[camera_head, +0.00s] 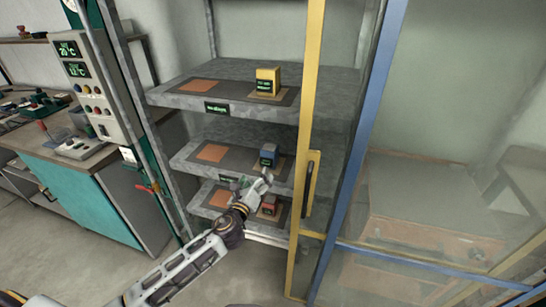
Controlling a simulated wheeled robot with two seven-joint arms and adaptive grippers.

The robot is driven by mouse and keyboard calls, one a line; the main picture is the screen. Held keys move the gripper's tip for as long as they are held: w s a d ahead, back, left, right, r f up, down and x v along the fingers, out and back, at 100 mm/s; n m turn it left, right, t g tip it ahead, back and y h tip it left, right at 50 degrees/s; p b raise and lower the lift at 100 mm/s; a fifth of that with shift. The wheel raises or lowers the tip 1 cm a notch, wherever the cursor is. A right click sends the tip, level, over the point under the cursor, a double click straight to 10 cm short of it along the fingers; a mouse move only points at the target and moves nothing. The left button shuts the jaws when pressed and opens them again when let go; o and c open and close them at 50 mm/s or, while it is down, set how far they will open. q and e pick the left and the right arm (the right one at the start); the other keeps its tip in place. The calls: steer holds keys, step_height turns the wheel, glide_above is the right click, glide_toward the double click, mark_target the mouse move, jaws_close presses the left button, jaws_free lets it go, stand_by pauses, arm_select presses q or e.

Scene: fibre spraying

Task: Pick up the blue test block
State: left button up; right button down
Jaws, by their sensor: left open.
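The blue test block (268,155) stands upright on the right side of the middle shelf (192,166), with a small dark label on its front. My left arm reaches in from the lower left. My left gripper (262,178) is open, just in front of and below the blue block, near the shelf's front edge. I cannot tell whether a finger touches the block. My right gripper is not in view.
A yellow block (268,80) stands on the top shelf (150,97) and a red block (269,205) on the bottom one. A yellow-framed door (308,120) with a dark handle stands right of the shelves. A control panel (88,75) and teal bench (80,203) are at left.

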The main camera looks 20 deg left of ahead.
mark_target(267, 160)
arm_select(q)
steer(key=m, duration=0.4)
steer(key=r+m, duration=0.1)
steer(key=m, duration=0.2)
steer(key=shift+d+t+h, duration=0.25)
steer(key=shift+t+h, duration=0.05)
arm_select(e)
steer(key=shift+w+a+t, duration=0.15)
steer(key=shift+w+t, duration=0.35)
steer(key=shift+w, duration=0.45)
arm_select(q)
steer(key=shift+w+d, duration=0.15)
steer(key=shift+w, duration=4.15)
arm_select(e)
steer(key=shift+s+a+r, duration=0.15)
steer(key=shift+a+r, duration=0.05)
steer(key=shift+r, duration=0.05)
